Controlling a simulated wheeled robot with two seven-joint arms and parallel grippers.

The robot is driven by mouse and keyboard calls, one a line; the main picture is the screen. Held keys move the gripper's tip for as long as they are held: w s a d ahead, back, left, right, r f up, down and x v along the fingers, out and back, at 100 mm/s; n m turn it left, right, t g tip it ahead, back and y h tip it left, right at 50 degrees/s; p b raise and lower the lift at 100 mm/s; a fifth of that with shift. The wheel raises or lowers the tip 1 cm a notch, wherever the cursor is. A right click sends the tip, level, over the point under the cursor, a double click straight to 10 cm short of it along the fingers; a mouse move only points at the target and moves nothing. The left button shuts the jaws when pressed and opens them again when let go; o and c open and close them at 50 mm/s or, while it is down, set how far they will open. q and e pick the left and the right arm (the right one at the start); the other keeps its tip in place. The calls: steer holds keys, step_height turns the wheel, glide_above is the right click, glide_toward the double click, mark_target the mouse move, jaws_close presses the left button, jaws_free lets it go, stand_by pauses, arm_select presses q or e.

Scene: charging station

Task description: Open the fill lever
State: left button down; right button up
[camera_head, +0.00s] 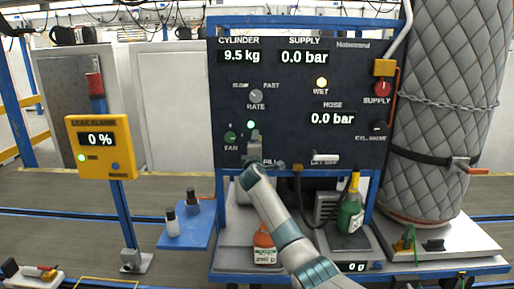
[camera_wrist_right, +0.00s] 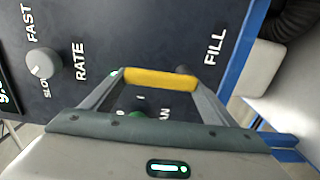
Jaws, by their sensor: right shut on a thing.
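The fill lever's yellow handle (camera_wrist_right: 160,79) lies between the two fingertips of my right gripper (camera_wrist_right: 155,82) in the right wrist view, and the gripper is shut on it. A dark knob-like part shows just behind the handle, beside the FILL label (camera_wrist_right: 215,46). In the head view my right gripper (camera_head: 253,143) is at the lower left of the dark control panel (camera_head: 295,75), above the FILL label; there the gripper and wrist hide the lever. My left gripper is not in view.
The rate knob (camera_head: 256,96) is above the gripper and the green fan knob (camera_head: 231,138) is close to its left. The white vent lever (camera_head: 325,158) is to its right. An orange bottle (camera_head: 264,246) and a green bottle (camera_head: 350,212) stand below the panel.

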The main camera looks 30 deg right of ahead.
steer(key=shift+r, duration=0.15)
steer(key=o, duration=1.4)
steer(key=shift+o, duration=0.5)
steer(key=shift+w, duration=0.1)
steer(key=b+v, duration=0.5)
steer(key=v, duration=1.2)
steer(key=shift+s, duration=0.2)
steer(key=shift+f, duration=0.25)
